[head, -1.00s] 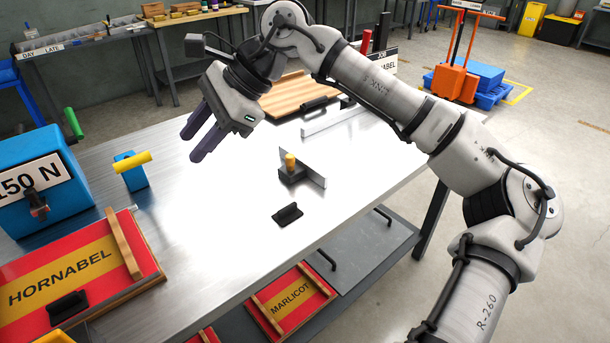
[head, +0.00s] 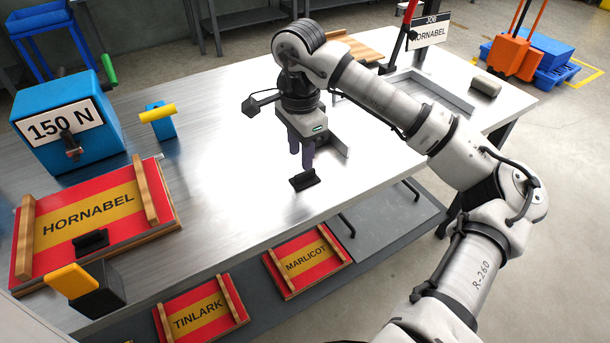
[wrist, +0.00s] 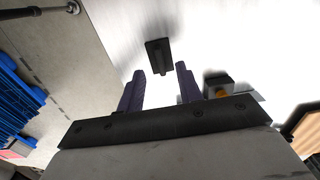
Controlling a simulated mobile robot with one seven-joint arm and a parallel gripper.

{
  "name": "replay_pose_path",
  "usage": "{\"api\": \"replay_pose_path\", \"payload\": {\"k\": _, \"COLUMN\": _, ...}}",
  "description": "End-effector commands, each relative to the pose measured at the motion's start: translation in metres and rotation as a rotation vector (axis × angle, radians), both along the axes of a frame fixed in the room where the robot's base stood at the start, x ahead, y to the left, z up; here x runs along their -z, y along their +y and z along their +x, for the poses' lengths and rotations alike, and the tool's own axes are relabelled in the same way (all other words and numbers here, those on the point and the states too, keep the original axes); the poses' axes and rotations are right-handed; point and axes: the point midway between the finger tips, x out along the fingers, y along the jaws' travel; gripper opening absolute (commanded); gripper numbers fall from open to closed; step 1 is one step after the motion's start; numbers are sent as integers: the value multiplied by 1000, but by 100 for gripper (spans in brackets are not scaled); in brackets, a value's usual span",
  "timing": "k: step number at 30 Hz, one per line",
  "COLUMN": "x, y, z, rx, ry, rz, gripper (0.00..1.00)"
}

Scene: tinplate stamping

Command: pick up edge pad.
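A small black pad with a raised ridge, which I take to be the edge pad (head: 304,180), lies on the bare metal table near its front edge. My gripper (head: 301,157) points down just behind and above it in the head view. In the wrist view the pad (wrist: 160,56) shows just beyond the gap between my purple fingers (wrist: 160,72). The fingers are apart and nothing is between them. Whether they touch the pad cannot be told, though it looks clear of them.
A dark block with a yellow knob (wrist: 218,85) stands close beside the right finger; in the head view my gripper hides it, with its metal plate (head: 341,148) showing. Left are a blue 150 N box (head: 60,125) and a HORNABEL board (head: 90,213) bearing a similar black piece (head: 91,241).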

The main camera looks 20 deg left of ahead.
Motion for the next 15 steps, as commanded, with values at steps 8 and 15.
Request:
{"api": "replay_pose_path", "payload": {"k": 8, "x": 23, "y": -1, "z": -1, "rx": -1, "ry": 4, "rz": 3, "gripper": 35}}
{"api": "replay_pose_path", "payload": {"k": 15, "x": 52, "y": -2, "z": -1, "rx": 0, "ry": 2, "rz": 1, "gripper": 35}}
